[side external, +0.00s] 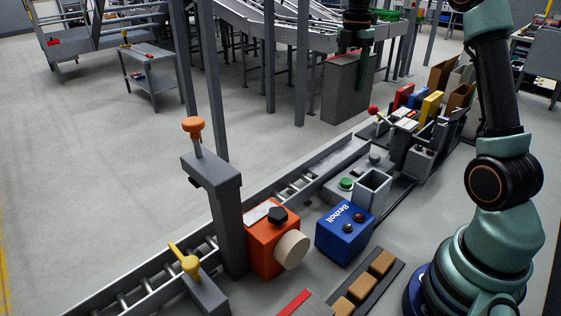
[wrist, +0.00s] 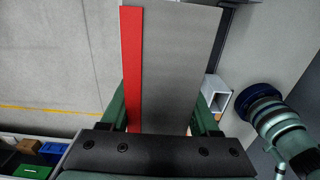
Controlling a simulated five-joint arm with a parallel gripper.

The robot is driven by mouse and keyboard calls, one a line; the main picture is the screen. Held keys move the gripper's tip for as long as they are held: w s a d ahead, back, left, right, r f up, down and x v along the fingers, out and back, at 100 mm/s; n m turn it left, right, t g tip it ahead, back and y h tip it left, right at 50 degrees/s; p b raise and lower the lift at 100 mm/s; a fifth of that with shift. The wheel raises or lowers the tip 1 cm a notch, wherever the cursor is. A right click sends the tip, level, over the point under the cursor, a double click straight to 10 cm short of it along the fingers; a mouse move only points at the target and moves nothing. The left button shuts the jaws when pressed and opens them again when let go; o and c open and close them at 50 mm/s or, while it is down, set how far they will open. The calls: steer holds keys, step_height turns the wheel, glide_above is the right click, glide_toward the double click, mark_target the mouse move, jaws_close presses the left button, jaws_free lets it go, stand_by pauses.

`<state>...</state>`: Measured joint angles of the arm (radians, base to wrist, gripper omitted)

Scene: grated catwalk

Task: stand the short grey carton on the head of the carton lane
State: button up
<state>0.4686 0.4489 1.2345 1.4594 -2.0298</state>
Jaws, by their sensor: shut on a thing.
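The grey carton (side external: 345,90) is a flat upright panel held in the upper middle of the side view. In the wrist view the grey carton (wrist: 178,60) shows a red stripe along its left edge. My gripper (side external: 364,80) is shut on it, with a green finger across its face; the wrist view shows the fingers of my gripper (wrist: 165,115) on both sides of it. The carton looks upright, behind the far rail of the lane; its height above the floor is unclear. The roller lane (side external: 295,188) runs from lower left to upper right.
Upright red, blue, yellow and brown cartons (side external: 432,105) stand in a row at the right. A red-knobbed lever (side external: 374,111) is near them. An open grey box (side external: 373,187), a blue box (side external: 345,232), an orange unit (side external: 268,238) and a grey post (side external: 226,220) crowd the lane.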

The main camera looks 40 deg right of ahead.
mark_target(348, 97)
steer(key=shift+f, duration=4.9)
steer(key=shift+f, duration=0.15)
steer(key=shift+f, duration=1.8)
steer(key=o, duration=1.5)
steer(key=shift+c, duration=0.2)
steer(key=shift+o, duration=0.2)
steer(key=shift+r, duration=0.1)
steer(key=shift+r, duration=3.9)
